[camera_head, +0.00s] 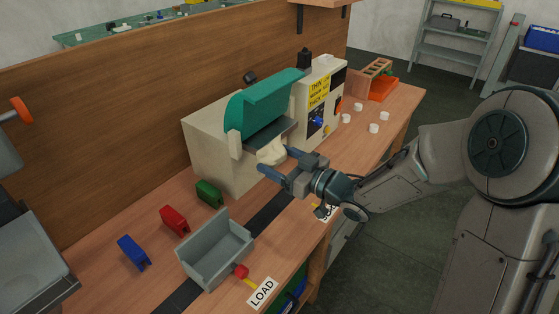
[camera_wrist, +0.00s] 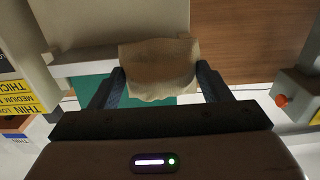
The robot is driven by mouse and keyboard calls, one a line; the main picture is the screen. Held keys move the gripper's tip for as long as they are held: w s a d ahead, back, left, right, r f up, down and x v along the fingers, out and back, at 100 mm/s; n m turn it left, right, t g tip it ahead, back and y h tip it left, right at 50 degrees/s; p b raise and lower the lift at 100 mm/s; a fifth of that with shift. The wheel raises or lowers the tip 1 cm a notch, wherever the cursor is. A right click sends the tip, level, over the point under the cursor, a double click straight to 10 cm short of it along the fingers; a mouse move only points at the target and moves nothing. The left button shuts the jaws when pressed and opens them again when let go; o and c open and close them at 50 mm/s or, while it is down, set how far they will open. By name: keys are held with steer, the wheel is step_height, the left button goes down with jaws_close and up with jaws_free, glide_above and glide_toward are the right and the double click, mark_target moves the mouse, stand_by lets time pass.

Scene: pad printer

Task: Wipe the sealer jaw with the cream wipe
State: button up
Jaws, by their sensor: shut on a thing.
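The cream wipe (camera_head: 271,152) is a soft, crumpled cloth at the front of the beige machine with a raised teal cover (camera_head: 262,100). A dark sealer jaw (camera_head: 270,135) shows under the cover, just above the wipe. My gripper (camera_head: 275,160) is shut on the wipe, right at the machine's opening. In the wrist view, the wipe (camera_wrist: 158,68) spans between both fingers and hides part of a pale bar (camera_wrist: 82,61) and the teal cover behind it. I cannot tell whether the wipe touches the jaw.
A grey open bin (camera_head: 215,250) stands at the front left, with blue (camera_head: 133,252), red (camera_head: 174,220) and green (camera_head: 209,193) blocks behind it. Several white discs (camera_head: 373,128) and an orange tray (camera_head: 382,88) lie at the right end. A wooden back panel (camera_head: 90,140) runs behind the bench.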

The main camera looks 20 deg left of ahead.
steer(key=shift+x, duration=1.05)
steer(key=shift+w, duration=0.1)
steer(key=shift+w+d+p, duration=0.15)
steer(key=shift+w+d, duration=0.25)
steer(key=shift+w, duration=0.35)
steer(key=shift+w+d+p, duration=0.15)
steer(key=shift+w+d, duration=0.25)
steer(key=shift+w, duration=0.6)
steer(key=shift+s+a, duration=0.1)
steer(key=shift+s+a+b, duration=0.15)
steer(key=shift+s+a, duration=0.15)
steer(key=shift+s, duration=0.3)
steer(key=shift+s+a+b, duration=0.2)
steer(key=shift+s+a, duration=0.1)
steer(key=shift+s, duration=0.3)
steer(key=shift+s+a+b, duration=0.15)
steer(key=shift+s+a, duration=0.2)
steer(key=shift+s, duration=0.25)
steer(key=shift+r, duration=0.1)
steer(key=shift+s+d, duration=0.1)
